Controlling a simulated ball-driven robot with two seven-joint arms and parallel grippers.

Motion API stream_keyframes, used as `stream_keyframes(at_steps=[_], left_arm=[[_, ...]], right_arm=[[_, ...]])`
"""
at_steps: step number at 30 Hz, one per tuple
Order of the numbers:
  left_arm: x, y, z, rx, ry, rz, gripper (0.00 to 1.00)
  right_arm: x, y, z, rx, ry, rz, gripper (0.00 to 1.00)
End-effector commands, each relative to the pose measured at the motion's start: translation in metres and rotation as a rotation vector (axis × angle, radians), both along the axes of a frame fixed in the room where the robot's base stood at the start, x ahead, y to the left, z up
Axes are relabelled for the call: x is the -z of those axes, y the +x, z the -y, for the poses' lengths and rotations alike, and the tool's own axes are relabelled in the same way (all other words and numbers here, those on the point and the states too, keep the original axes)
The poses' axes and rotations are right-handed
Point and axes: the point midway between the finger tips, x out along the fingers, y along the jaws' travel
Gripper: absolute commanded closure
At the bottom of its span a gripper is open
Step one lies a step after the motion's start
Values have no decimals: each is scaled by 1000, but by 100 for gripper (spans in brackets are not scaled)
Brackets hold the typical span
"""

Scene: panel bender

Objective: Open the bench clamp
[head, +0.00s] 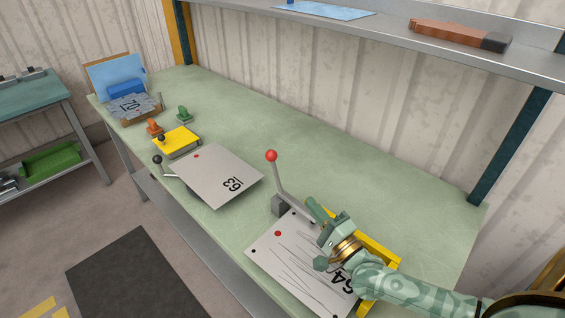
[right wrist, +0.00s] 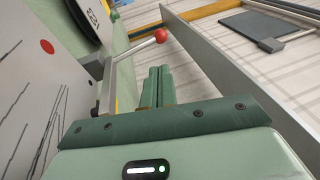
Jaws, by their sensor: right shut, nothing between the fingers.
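The bench clamp has a grey block (head: 284,205) at the back left corner of a metal sheet marked 64 (head: 290,262). Its lever (head: 278,177) stands up, leaning slightly, with a red ball knob (head: 271,155) on top. The knob also shows in the right wrist view (right wrist: 161,35), just beyond my fingertips. My right gripper (head: 312,202) is shut and empty, to the right of the lever and over the sheet's back edge. Its fingers also show in the right wrist view (right wrist: 158,75). Contact with the lever cannot be made out. My left gripper is out of view.
A yellow bar (head: 378,254) lies behind the 64 sheet, partly hidden by my right arm. A sheet marked 63 (head: 215,172), a yellow block (head: 177,141) and stamp-like pieces stand further left. A shelf (head: 380,32) runs above the green bench; its back middle is clear.

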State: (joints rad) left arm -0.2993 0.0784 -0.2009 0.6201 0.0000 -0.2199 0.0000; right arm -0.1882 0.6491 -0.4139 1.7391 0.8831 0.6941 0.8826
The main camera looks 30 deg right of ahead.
Motion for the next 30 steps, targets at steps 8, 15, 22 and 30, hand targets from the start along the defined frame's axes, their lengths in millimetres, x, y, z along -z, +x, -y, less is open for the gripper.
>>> stream_keyframes(at_steps=[8,15,22,30], left_arm=[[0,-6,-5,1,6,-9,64],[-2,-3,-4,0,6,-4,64],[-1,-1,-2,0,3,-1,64],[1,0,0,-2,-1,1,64]], right_arm=[[-1,4,-1,0,0,1,100],[-9,39,-6,1,1,4,100],[-19,88,-12,1,1,3,100],[-27,127,-18,-1,-1,0,100]])
